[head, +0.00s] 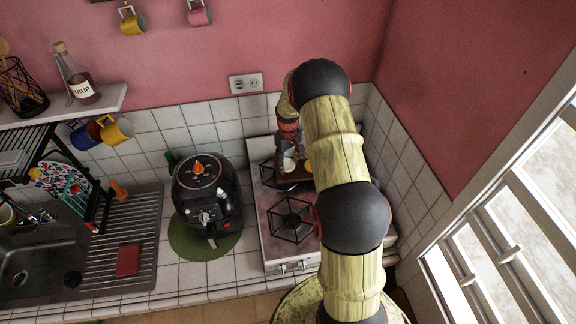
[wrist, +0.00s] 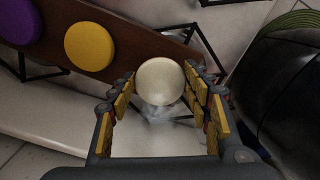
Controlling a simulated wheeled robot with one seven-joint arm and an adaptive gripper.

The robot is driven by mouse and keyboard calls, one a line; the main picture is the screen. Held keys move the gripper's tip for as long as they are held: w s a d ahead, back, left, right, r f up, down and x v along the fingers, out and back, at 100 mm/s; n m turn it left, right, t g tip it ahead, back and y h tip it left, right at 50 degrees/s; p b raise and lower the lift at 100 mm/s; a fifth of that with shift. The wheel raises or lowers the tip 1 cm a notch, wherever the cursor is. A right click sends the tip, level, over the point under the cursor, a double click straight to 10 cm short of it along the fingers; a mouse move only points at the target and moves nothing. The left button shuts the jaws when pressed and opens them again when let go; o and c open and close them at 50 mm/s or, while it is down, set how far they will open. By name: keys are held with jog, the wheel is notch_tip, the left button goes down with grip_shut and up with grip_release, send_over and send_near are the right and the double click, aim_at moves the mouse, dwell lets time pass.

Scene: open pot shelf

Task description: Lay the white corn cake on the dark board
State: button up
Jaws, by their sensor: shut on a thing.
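The white corn cake (wrist: 160,82) is a pale round disc between the two fingers of my gripper (wrist: 163,92) in the wrist view. My gripper is shut on it. The dark board (wrist: 130,42) is a long brown plank lying across the stove. The cake overlaps the near edge of the board's right end in this view; I cannot tell whether it touches the board. In the head view, the white cake (head: 288,164) shows under my gripper (head: 288,153), close to the board (head: 292,177). My arm hides part of the board there.
A yellow disc (wrist: 89,46) and a purple disc (wrist: 18,18) lie on the board. The board is bare between yellow disc and cake. The stove (head: 275,238) has black pan supports (head: 290,218). A black air fryer (head: 206,197) stands to the left on a green mat (head: 186,246).

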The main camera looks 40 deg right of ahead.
jog(key=shift+f+p, duration=0.35)
jog(key=shift+f, duration=0.55)
jog(key=shift+f, duration=0.1)
jog(key=shift+f+b, duration=0.15)
jog(key=shift+b, duration=0.15)
jog(key=o, duration=1.2)
jog(key=shift+c, duration=0.2)
